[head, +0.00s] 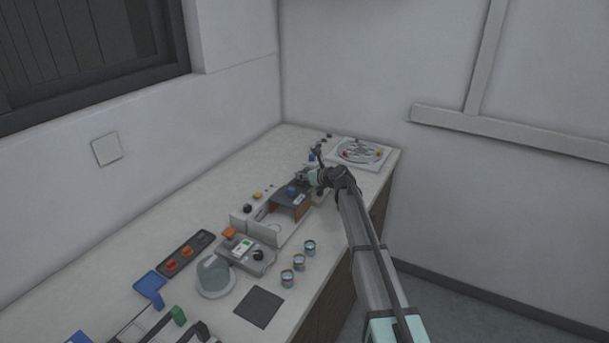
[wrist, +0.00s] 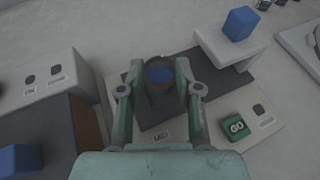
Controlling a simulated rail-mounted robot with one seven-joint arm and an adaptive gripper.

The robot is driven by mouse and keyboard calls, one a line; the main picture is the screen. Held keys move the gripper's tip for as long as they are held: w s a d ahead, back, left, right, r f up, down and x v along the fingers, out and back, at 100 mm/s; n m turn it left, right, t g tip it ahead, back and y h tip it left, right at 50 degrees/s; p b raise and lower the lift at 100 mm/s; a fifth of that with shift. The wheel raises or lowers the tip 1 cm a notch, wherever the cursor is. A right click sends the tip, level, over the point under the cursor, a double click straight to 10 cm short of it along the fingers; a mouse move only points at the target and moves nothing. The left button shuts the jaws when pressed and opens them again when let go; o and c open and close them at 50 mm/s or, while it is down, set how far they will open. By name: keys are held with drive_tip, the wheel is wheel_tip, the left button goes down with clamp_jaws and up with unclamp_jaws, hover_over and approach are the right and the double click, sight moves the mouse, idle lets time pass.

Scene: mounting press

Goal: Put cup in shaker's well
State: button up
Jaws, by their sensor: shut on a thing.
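My gripper (wrist: 160,88) is shut on a cup (wrist: 160,72), a dark round cup with blue inside, held between its two fingers. In the head view my gripper (head: 309,177) is at the far part of the bench, and the cup in it is hard to make out. Below the cup in the wrist view is a pale machine with a dark plate (wrist: 210,90), a green GO button (wrist: 235,126) and a blue block (wrist: 240,23) on a white bracket. I cannot tell whether the cup touches this machine, and no well shows clearly.
Three more cups (head: 299,262) stand in a row near the bench's front edge. A white machine with a brown opening (head: 290,210) stands just left of my gripper. A round dish on a white base (head: 360,152) lies at the far right. A dark mat (head: 259,307) lies nearer.

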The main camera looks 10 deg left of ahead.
drive_tip(key=shift+f, duration=0.15)
drive_tip(key=o, duration=0.8)
drive_tip(key=shift+s+d+r, duration=0.1)
drive_tip(key=shift+r, duration=0.1)
drive_tip(key=b+v, duration=0.2)
drive_tip(key=v, duration=0.9)
drive_tip(key=shift+s+d+r, duration=0.2)
drive_tip(key=shift+d, duration=0.05)
